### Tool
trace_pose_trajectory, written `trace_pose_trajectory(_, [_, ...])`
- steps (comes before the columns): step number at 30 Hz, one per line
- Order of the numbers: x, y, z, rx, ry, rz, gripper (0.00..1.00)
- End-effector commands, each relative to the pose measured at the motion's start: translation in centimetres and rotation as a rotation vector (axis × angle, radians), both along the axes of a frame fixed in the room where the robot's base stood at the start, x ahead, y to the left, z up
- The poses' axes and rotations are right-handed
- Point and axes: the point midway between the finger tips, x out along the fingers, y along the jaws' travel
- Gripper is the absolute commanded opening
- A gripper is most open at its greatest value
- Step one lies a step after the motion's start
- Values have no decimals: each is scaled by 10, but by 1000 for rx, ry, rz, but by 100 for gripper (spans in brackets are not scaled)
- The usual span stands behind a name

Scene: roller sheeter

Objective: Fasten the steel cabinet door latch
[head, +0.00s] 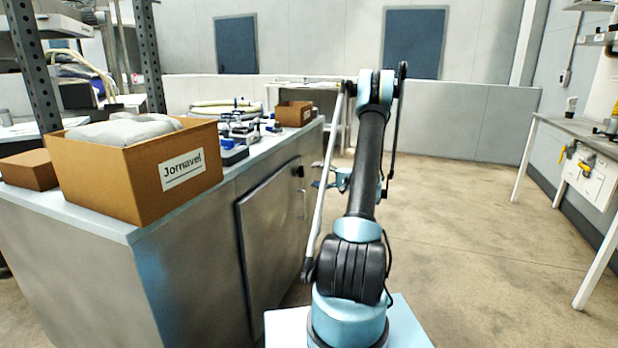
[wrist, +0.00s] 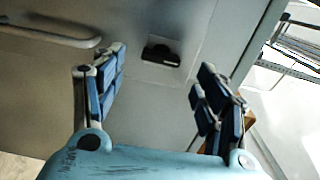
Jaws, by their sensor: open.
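The steel cabinet (head: 190,275) stands left of my arm, with its grey door (head: 268,235) on the side facing the arm. A small black latch (head: 299,171) sits near the door's upper far edge. In the wrist view the dark latch (wrist: 161,56) lies ahead, between and beyond my fingertips. A pale bar handle (wrist: 50,32) is at the upper left there. My gripper (wrist: 160,68) is open and empty, apart from the latch. In the head view my gripper (head: 322,184) is small and partly hidden by my arm. I cannot tell whether the latch is engaged.
On the cabinet top are an open cardboard box (head: 130,180) with grey contents, blue-and-grey parts (head: 235,140) and a smaller box (head: 294,113). A workbench (head: 585,130) stands along the right wall. The floor (head: 460,220) between is clear.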

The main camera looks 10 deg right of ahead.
Motion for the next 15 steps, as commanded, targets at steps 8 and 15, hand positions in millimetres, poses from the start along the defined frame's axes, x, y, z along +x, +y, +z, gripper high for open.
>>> trace_pose_trajectory(8, [-22,-40,-1,-1,0,-2,67])
trace_pose_trajectory(15, [-30,-53,-1,-1,1,0,67])
